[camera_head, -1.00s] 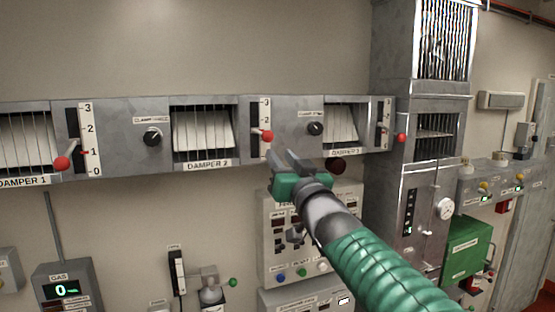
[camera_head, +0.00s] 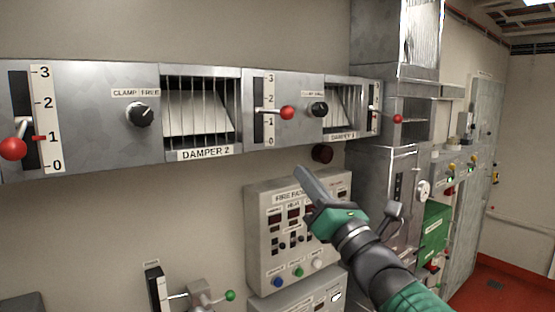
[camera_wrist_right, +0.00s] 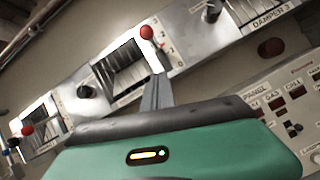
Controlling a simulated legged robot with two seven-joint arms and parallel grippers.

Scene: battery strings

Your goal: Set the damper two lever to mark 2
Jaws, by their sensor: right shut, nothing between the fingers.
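The damper two lever has a red knob (camera_head: 287,112) and sticks out from a slot beside a 0 to 3 scale (camera_head: 269,124), right of the DAMPER 2 grille (camera_head: 203,112). Its arm stands near the middle of the scale, between 1 and 2 as far as I can tell. My right gripper (camera_head: 300,172) is shut and empty, below and slightly right of the knob, apart from it. The right wrist view shows the shut fingers (camera_wrist_right: 157,78) pointing up towards the panel, with the knob (camera_wrist_right: 147,32) beyond the tips. My left gripper is out of view.
The damper one lever knob (camera_head: 12,149) is at the far left, a third red knob (camera_head: 398,119) at the right. Black clamp knobs (camera_head: 139,114) flank the grille. The fire panel (camera_head: 295,225) stands behind my gripper.

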